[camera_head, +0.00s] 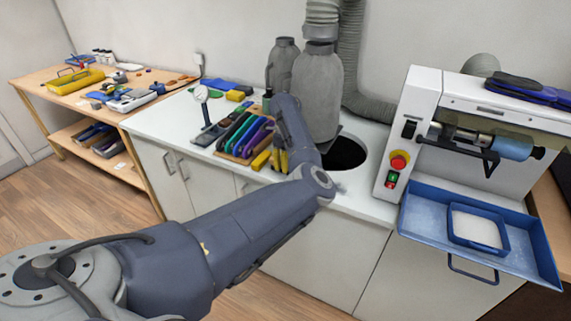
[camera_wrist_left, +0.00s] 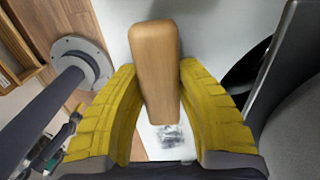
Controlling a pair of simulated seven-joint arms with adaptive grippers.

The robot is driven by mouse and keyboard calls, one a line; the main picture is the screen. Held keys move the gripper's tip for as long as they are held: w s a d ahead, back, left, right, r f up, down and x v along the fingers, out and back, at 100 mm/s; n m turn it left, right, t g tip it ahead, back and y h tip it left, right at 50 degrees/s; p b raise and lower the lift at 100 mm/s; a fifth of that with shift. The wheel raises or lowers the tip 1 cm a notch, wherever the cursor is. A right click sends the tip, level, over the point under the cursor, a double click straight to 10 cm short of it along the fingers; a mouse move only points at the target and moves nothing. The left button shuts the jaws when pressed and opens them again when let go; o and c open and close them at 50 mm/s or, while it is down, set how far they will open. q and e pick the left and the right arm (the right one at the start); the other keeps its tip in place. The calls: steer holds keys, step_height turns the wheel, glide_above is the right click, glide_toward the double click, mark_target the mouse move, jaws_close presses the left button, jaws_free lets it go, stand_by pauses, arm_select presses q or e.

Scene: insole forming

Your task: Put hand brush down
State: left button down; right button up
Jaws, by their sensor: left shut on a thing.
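My left gripper (camera_head: 279,158) is over the white counter, between the rack of coloured tools and the dark round opening. In the left wrist view its yellow fingers (camera_wrist_left: 165,100) are shut on the hand brush (camera_wrist_left: 155,55), one on each side of its pale wooden handle. The brush is hard to make out in the head view, hidden by the gripper and arm. Small grey bits show below the handle in the wrist view; I cannot tell whether they are bristles. My right gripper is not in view.
Grey cylinders (camera_head: 318,92) and the dark opening (camera_head: 344,153) are close on the right. A white machine (camera_head: 420,110) with a blue tray (camera_head: 535,245) stands farther right.

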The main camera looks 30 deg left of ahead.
arm_select(q)
steer(key=shift+f, duration=0.1)
steer(key=c, duration=1)
jaws_free()
steer(key=shift+f, duration=0.1)
step_height(320, 180, up, 12)
steer(key=shift+r, duration=0.2)
